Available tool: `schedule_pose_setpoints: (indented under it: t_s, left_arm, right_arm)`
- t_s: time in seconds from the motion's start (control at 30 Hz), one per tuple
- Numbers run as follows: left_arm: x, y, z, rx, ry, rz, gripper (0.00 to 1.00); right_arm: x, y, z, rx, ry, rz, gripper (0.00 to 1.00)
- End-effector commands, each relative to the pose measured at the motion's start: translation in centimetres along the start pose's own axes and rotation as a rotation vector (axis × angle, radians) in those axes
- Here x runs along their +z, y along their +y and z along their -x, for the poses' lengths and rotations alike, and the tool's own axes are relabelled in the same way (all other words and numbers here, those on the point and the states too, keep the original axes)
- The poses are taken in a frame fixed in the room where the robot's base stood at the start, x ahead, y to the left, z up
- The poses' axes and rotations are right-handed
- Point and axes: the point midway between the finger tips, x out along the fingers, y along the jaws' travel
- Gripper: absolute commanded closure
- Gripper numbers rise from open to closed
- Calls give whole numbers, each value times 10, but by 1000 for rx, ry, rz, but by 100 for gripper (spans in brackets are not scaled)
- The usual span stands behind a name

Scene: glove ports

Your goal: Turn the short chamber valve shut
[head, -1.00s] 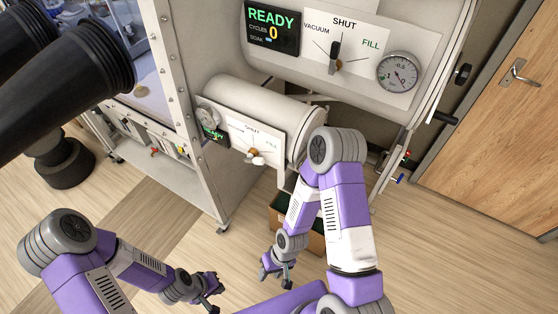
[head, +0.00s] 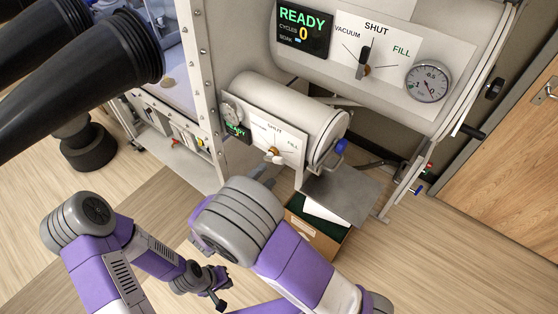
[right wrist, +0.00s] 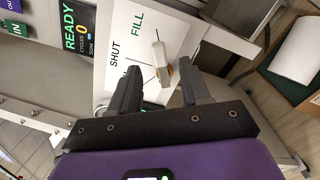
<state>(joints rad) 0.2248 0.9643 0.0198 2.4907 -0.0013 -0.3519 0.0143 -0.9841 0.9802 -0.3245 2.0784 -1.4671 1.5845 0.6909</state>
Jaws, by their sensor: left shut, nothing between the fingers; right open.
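The short chamber (head: 290,105) is a pale cylinder with a small white valve panel (head: 292,146) marked SHUT and FILL. Its valve handle (head: 272,155) has a white lever and a tan part, and also shows in the right wrist view (right wrist: 164,74). The lever's exact setting is hard to tell. My right gripper (right wrist: 157,68) is open, with the handle showing ahead between its fingertips; no contact shows. In the head view the right gripper (head: 264,178) is just below the panel, partly hidden by my arm. My left gripper (head: 215,288) is shut and empty, low over the floor.
The large chamber above has a READY display (head: 303,30), its own valve (head: 364,65) and a gauge (head: 428,82). Black glove sleeves (head: 90,65) jut in at upper left. A grey shelf (head: 345,190) and a cardboard box (head: 318,235) are right of my right arm.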

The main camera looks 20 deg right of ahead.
Motion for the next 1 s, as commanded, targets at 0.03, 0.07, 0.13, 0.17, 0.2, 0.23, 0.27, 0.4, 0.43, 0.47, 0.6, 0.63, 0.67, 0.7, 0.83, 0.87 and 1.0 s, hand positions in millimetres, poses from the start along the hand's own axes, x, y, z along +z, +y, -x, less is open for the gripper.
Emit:
schedule_pose_setpoints:
  t_s: [0.03, 0.07, 0.13, 0.17, 0.2, 0.23, 0.27, 0.4, 0.43, 0.47, 0.6, 0.63, 0.67, 0.7, 0.83, 0.87, 1.0]
  left_arm:
    - [0, 0, 0, 0, 0, 0, 100]
    - [0, 0, 0, 0, 0, 0, 100]
    - [0, 0, 1, 0, 0, 0, 100]
    - [0, 0, 1, 0, 0, 0, 100]
    - [0, 0, 1, 0, 0, 0, 100]
    - [0, 0, 1, 0, 0, 0, 100]
    - [0, 0, 1, 0, 0, 0, 100]
    - [0, 1, 2, 0, 0, 0, 100]
    - [0, 1, 2, 0, 0, 0, 100]
    - [0, 1, 2, 0, 0, 0, 100]
    - [0, 1, 2, 0, 0, 0, 100]
    - [0, 1, 2, 0, 0, 0, 100]
    - [0, 1, 2, 0, 0, 0, 100]
    - [0, 1, 2, 0, 0, 0, 100]
    - [0, 1, 2, 0, 0, 0, 100]
    - [0, 1, 2, 0, 0, 0, 100]
    - [0, 1, 2, 0, 0, 0, 100]
  right_arm:
    - [0, 3, -4, 10, -3, -5, 53]
    - [1, 3, -7, 11, -4, -6, 53]
    - [1, 3, -18, 9, -5, -4, 53]
    - [1, 2, -22, 8, -4, -3, 53]
    - [1, 2, -29, 7, -5, -3, 53]
    - [1, 2, -35, 7, -6, -3, 53]
    - [1, 2, -39, 6, -6, -3, 53]
    - [1, 2, -59, 6, -4, -3, 53]
    - [1, 2, -62, 6, -4, -3, 53]
    - [1, 2, -65, 5, -4, -2, 53]
    - [0, 2, -72, 6, -1, -2, 53]
    - [0, 2, -73, 6, -1, -1, 53]
    - [0, 2, -73, 6, -1, -1, 53]
    - [0, 2, -73, 6, -1, -1, 53]
    - [0, 2, -73, 6, -1, -1, 53]
    - [0, 2, -73, 6, -1, -1, 55]
    - [0, 2, -73, 6, -1, -1, 76]
